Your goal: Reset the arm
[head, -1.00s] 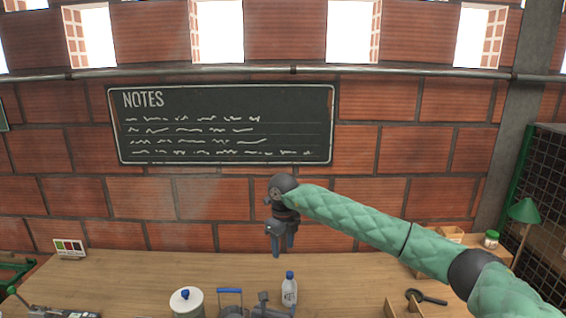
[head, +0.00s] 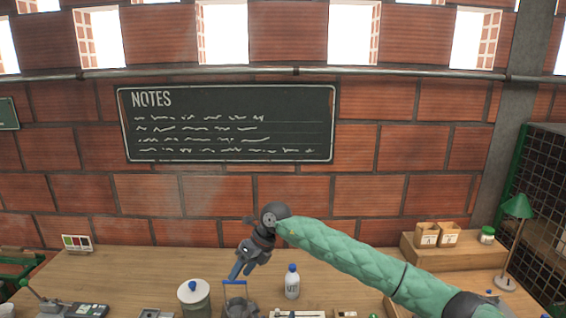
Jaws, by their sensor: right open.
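My right arm, in a green quilted sleeve, reaches in from the lower right in the head view. My right gripper (head: 241,268) is open and empty, with its blue-grey fingers pointing down and to the left. It hangs over the wooden workbench (head: 120,272), just above the blue handle (head: 234,284) of a grey item in the picture. I cannot tell whether the fingers touch that handle. My left gripper is not in view.
Two small boxes (head: 437,234) and a green-lidded jar (head: 487,235) sit on a raised shelf, with a green lamp (head: 517,207) beyond.

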